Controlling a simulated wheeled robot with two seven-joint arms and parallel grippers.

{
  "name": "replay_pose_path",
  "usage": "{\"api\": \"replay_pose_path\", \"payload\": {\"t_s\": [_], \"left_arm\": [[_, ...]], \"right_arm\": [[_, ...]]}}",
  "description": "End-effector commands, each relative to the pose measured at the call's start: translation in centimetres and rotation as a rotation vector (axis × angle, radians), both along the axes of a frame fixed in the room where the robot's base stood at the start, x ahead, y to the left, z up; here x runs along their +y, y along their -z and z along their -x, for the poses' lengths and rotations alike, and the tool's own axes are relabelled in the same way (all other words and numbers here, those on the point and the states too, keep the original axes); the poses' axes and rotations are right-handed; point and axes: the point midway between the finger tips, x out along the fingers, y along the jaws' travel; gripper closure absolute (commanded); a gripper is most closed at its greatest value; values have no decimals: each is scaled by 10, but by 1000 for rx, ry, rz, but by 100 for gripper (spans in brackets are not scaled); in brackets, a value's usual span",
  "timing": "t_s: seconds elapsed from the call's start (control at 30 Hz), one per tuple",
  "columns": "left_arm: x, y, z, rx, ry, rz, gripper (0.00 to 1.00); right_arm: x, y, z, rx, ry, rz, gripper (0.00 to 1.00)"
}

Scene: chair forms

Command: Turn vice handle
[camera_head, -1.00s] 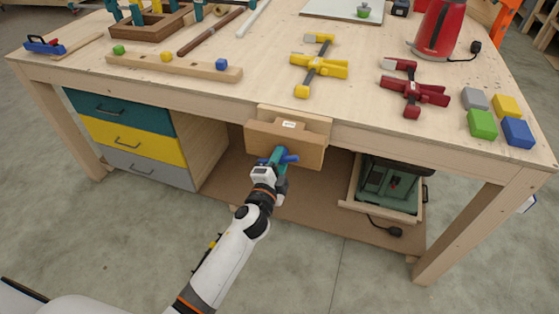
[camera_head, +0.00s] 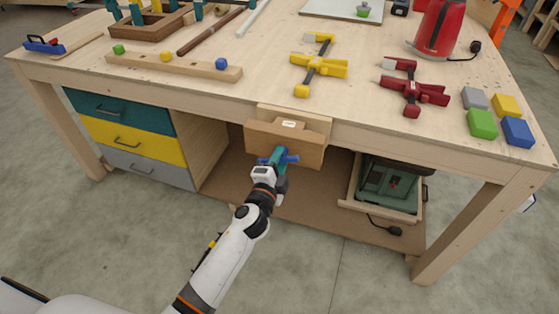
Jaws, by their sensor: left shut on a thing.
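The wooden vice (camera_head: 285,140) is fixed to the front edge of the workbench, with a small white label on top. Its blue handle (camera_head: 291,159) sticks out in front of the lower jaw and lies roughly level, a little to the right of my gripper. My left gripper (camera_head: 272,160) reaches up from below and is shut on the handle. The teal fingers and the wrist hide part of the handle. My right gripper is not in view.
The workbench (camera_head: 270,98) holds a yellow clamp (camera_head: 318,66), a dark red clamp (camera_head: 412,88), a red kettle (camera_head: 438,28) and coloured blocks (camera_head: 482,123). Drawers (camera_head: 134,139) stand below left, and a green machine (camera_head: 388,186) sits on the shelf below right.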

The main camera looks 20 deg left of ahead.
Motion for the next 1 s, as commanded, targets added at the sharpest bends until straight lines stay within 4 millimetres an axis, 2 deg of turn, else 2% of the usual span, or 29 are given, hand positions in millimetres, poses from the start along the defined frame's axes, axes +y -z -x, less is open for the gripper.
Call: {"api": "replay_pose_path", "payload": {"t_s": [0.03, 0.4, 0.43, 0.53, 0.83, 1.0], "left_arm": [[-2, 5, 2, 9, 4, 3, 88], [-2, 6, 2, 10, 4, 3, 88], [-2, 6, 2, 10, 4, 3, 60], [-2, 5, 2, 9, 4, 2, 44], [-1, 2, 2, 4, 1, 1, 43], [0, 3, 19, 6, 2, 2, 43]], "right_arm": [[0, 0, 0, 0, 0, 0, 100], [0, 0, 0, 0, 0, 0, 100], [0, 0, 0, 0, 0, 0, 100], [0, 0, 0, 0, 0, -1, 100], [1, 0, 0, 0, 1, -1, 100], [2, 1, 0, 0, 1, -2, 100]]}}
